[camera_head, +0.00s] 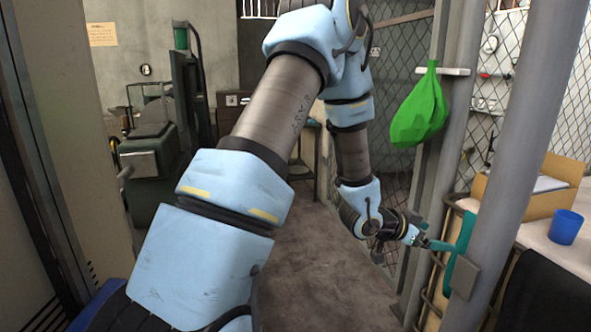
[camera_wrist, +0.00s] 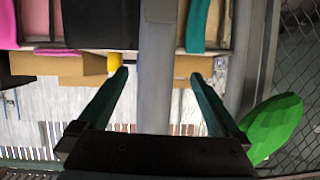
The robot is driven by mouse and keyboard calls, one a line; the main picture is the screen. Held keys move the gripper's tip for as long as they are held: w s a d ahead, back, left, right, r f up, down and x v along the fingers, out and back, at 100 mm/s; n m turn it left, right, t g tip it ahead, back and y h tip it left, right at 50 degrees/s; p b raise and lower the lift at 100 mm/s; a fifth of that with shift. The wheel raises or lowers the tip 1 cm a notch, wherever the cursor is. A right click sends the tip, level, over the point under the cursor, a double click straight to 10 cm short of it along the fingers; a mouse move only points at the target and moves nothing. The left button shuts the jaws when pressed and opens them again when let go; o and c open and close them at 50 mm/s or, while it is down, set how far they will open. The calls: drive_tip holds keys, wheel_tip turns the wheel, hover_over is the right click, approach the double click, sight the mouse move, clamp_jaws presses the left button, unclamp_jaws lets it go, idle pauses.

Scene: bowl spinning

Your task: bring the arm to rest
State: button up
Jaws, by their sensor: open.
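My arm reaches forward from the bottom of the head view, bends at the top centre and comes down to the right. My gripper (camera_head: 432,245) is at its end, near a teal piece (camera_head: 462,238) by the grey post (camera_head: 528,120). In the wrist view my gripper (camera_wrist: 160,78) has two teal fingers spread wide, with nothing held between them. A grey post (camera_wrist: 157,70) shows beyond the gap between the fingers. Whether a finger touches the teal piece or the post is unclear.
A green bag (camera_head: 420,110) hangs above my gripper; it also shows in the wrist view (camera_wrist: 272,128). At right stand a cardboard box (camera_head: 540,205) and a blue cup (camera_head: 566,227) on a table. Green machinery (camera_head: 150,160) stands left. The floor (camera_head: 325,270) between looks clear.

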drive_tip(key=w+a+r+n+t+y, duration=0.1)
drive_tip(key=w+a+n+y, duration=0.25)
drive_tip(key=a, duration=0.75)
drive_tip(key=w+a+n+t+y, duration=0.1)
drive_tip(key=w+a+n+y, duration=0.3)
drive_tip(key=a, duration=0.6)
drive_tip(key=s+a+r+n+g+y, duration=0.3)
drive_tip(key=s+a+n+g+y, duration=0.1)
drive_tip(key=s+a, duration=1.1)
drive_tip(key=a+n+y, duration=0.1)
drive_tip(key=a+n, duration=0.1)
drive_tip(key=a, duration=0.1)
drive_tip(key=shift+s+r, duration=0.2)
drive_tip(key=shift+s, duration=0.1)
